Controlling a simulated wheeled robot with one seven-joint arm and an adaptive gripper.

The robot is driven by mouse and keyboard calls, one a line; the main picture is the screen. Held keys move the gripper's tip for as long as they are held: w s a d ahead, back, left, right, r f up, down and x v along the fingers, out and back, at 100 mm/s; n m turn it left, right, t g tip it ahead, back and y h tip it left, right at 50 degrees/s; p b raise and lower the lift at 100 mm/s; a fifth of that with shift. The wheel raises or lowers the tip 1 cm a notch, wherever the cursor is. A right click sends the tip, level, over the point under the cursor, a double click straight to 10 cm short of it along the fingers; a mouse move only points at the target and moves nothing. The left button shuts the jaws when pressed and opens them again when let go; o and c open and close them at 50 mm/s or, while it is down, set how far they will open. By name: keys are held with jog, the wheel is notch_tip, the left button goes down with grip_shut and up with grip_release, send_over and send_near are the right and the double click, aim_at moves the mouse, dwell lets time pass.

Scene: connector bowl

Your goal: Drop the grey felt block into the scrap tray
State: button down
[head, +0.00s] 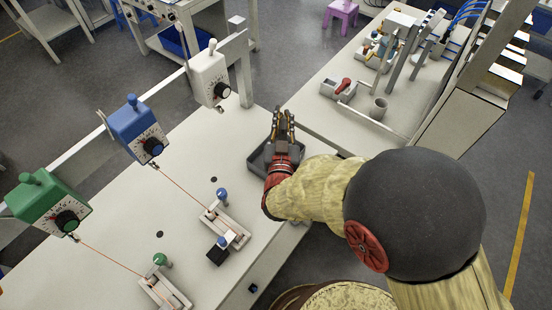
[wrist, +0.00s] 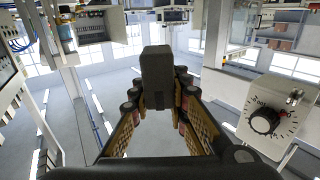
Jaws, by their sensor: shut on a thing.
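My gripper (head: 283,120) is shut on the grey felt block (wrist: 156,70). In the wrist view the dark grey block sits upright between the fingertips and sticks out past them. In the head view the block is small and partly hidden by the fingers. The dark grey tray (head: 256,166), which looks like the scrap tray, is on the near right part of the pale bench. My gripper and forearm overlap the tray in the head view and hide much of it. I cannot tell how high the block is above it.
Green (head: 48,208), blue (head: 138,130) and white (head: 208,77) dial boxes stand along the bench's left side. Cords run from the green and blue boxes to small fixtures (head: 226,226) on the bench. A second bench (head: 312,103) with tools stands behind, at right.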

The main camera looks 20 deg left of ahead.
jog(key=shift+f+b, duration=1.7)
jog(key=shift+f, duration=1.25)
jog(key=c, duration=1.6)
grip_release()
jog(key=shift+s, duration=0.2)
jog(key=v, duration=1.1)
jog(key=shift+s, duration=0.35)
